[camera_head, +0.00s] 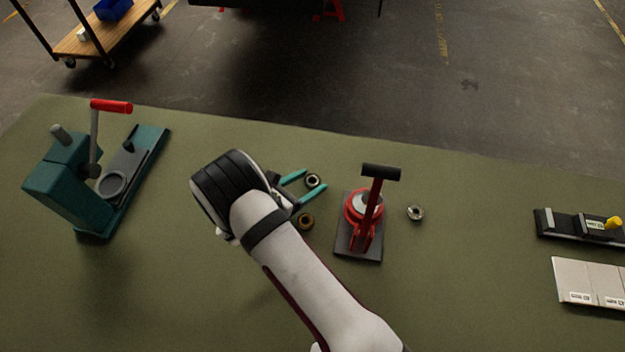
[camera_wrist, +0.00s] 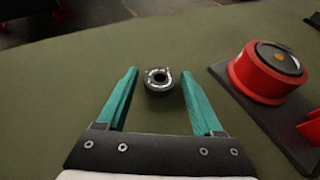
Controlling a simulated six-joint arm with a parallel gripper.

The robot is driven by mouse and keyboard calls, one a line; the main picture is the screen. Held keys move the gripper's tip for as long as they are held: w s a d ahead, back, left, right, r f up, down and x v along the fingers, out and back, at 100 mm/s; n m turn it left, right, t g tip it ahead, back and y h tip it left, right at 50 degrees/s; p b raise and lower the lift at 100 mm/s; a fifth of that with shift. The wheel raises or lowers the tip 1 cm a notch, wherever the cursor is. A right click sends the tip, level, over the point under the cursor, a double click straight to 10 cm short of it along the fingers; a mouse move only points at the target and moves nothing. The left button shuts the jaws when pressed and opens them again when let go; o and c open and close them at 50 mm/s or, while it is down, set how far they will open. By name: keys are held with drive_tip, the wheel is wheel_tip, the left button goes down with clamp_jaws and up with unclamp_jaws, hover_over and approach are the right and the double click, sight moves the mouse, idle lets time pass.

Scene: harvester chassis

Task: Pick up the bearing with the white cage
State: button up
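A small dark-rimmed bearing with a pale, whitish ring inside (camera_head: 312,186) lies on the green table; it also shows in the wrist view (camera_wrist: 158,87). My gripper (camera_head: 315,178) is open, with its two teal fingers (camera_wrist: 159,73) apart on either side of this bearing and a visible gap on both sides. I cannot tell how high the fingertips are above the table. A bearing with a brass-brown ring (camera_head: 306,228) lies nearer, beside my gripper. A silvery bearing (camera_head: 415,219) lies to the right, past the red press.
A red press with a black handle (camera_head: 362,235) stands on a dark plate close to the right of my gripper. A teal lever press (camera_head: 62,185) stands at the left. A black fixture (camera_head: 570,226) and pale plates (camera_head: 580,280) lie far right. Bare table lies between.

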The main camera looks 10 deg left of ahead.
clamp_jaws()
